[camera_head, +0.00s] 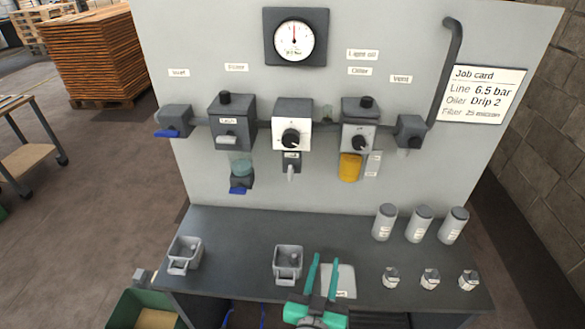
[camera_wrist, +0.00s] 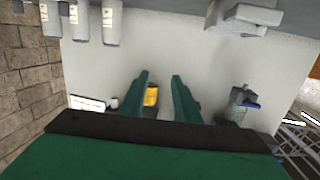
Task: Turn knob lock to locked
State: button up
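The regulator (camera_head: 292,112) is a white-faced block in the middle of the panel, with a round black knob (camera_head: 291,138) on its front. A small dark block with a pale lever (camera_head: 290,172) hanging down sits just below it. I cannot read its label, nor tell for sure whether it is the knob lock or how it is set. My gripper (camera_head: 325,259) is open and empty, over the bench front, below and apart from the regulator. In the wrist view my gripper (camera_wrist: 159,77) shows two spread green fingers; the regulator and lever are not clearly visible there.
The filter (camera_head: 233,115) is left of the regulator, the oiler's yellow bowl (camera_head: 349,168) right. A gauge (camera_head: 295,36) is above. Grey bins (camera_head: 185,254) (camera_head: 288,262) and canisters (camera_head: 385,222) stand on the bench (camera_head: 235,232). Space before the panel is clear.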

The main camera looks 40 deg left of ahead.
jog(key=w+a+r+n+y, duration=0.1)
jog(key=w+a+r+y, duration=0.15)
jog(key=a+r, duration=0.5)
jog(key=n, duration=0.1)
send_near(290, 172)
jog(key=x, duration=0.4)
jog(key=shift+w+a, duration=0.1)
jog(key=shift+w, duration=0.35)
jog(key=x, duration=1)
jog(key=shift+a+f+g+y, duration=0.15)
jog(key=shift+a+g+y, duration=0.1)
jog(key=shift+g+y, duration=0.1)
jog(key=shift+s, duration=0.2)
jog(key=shift+d, duration=0.1)
grip_shut()
